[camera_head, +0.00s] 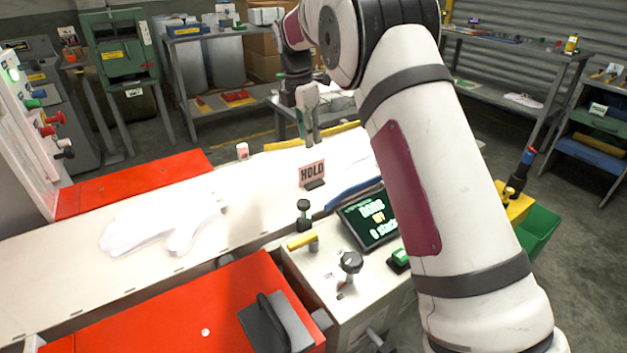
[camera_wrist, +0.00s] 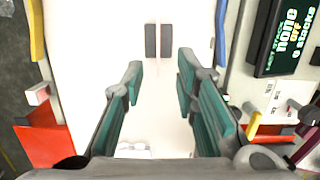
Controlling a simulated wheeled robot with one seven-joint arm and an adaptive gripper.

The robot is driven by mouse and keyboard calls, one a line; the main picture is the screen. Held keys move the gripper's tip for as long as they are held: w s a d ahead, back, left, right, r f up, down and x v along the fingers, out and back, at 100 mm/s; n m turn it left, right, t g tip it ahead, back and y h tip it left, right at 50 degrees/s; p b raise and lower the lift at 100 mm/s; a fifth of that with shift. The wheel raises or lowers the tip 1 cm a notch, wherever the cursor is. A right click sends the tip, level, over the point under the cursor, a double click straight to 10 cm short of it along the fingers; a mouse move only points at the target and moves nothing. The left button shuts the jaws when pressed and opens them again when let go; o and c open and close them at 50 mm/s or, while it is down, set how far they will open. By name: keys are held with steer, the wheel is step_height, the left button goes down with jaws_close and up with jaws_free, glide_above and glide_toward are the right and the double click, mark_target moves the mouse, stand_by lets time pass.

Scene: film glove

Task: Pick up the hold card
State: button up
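The hold card (camera_head: 312,172) is a pinkish card with dark "HOLD" lettering. It stands upright in a small dark base (camera_head: 315,185) on the white work surface. In the wrist view, a dark base (camera_wrist: 151,41) split by a thin pale line shows ahead of the fingers; the card's lettering is not visible there. My gripper (camera_head: 310,140) points down above the surface, near the card and apart from it. In the wrist view my gripper (camera_wrist: 160,72) has its two green-padded fingers spread wide with nothing between them.
A white glove shape (camera_head: 165,228) lies left on the white surface (camera_head: 60,260). A control panel with a dark screen (camera_head: 372,218), knobs and a yellow handle (camera_head: 302,241) stands close in front of the card. Red covers (camera_head: 140,183) flank the surface.

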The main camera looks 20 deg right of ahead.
mark_target(314, 180)
steer(key=f, duration=0.4)
steer(key=d+f+b, duration=0.1)
steer(key=f, duration=0.3)
steer(key=f+b, duration=0.1)
steer(key=f, duration=0.3)
steer(key=shift+w+d+f, duration=0.15)
steer(key=shift+w+f, duration=0.1)
steer(key=shift+w, duration=0.15)
jaws_close()
